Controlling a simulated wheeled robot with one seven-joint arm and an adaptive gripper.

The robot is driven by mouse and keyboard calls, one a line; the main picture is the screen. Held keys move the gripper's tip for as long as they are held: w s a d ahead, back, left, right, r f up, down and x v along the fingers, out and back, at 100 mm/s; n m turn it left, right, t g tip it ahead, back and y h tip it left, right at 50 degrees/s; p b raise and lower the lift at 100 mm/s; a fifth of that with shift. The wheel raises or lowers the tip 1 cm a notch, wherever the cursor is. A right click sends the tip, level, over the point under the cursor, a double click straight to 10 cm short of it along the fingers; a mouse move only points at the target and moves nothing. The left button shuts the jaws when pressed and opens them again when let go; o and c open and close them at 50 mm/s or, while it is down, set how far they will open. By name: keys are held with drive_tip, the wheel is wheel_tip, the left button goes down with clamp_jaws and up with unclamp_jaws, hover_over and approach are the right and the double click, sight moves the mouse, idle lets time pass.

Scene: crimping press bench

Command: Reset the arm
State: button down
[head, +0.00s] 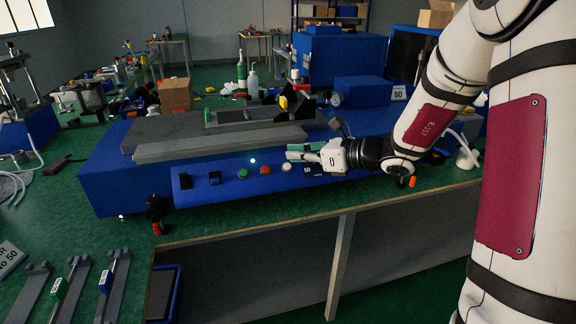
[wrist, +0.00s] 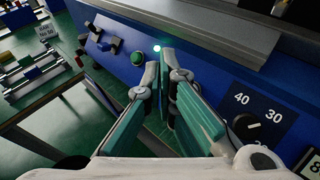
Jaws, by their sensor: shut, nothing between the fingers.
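My gripper (head: 292,152) is held just in front of the blue press's control panel (head: 222,187), toward its right part. In the wrist view my gripper (wrist: 159,78) shows two fingers with green pads, closed with nothing held. The panel carries a green button (head: 243,174), a red button (head: 265,170) and a white button (head: 286,168). A dial knob (wrist: 246,126) with a number scale is right of the fingers. The fingers hide part of the panel.
Grey tools (head: 72,290) lie lower left. Bottles (head: 252,82) and a cardboard box (head: 176,94) stand behind.

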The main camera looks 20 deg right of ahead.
drive_tip(key=s+a+r+n+g+h+p, duration=0.1)
drive_tip(key=s+a+r+n+g+p, duration=0.3)
drive_tip(key=s+n, duration=0.55)
drive_tip(key=s+a+r+n+g+h+p, duration=0.1)
drive_tip(key=s+a+r+n+g, duration=0.45)
drive_tip(key=s, duration=0.75)
drive_tip(key=s+d+r+n+t+h+p, duration=0.1)
drive_tip(key=s+d+r+n+h+p, duration=0.1)
drive_tip(key=s+n, duration=0.4)
drive_tip(key=s+d+r+n+t+h+p, duration=0.2)
drive_tip(key=s+d+n+h, duration=0.4)
drive_tip(key=s, duration=0.5)
drive_tip(key=shift+d+r+n+p, duration=0.45)
drive_tip(key=shift+d+r, duration=0.25)
drive_tip(key=shift+r, duration=0.2)
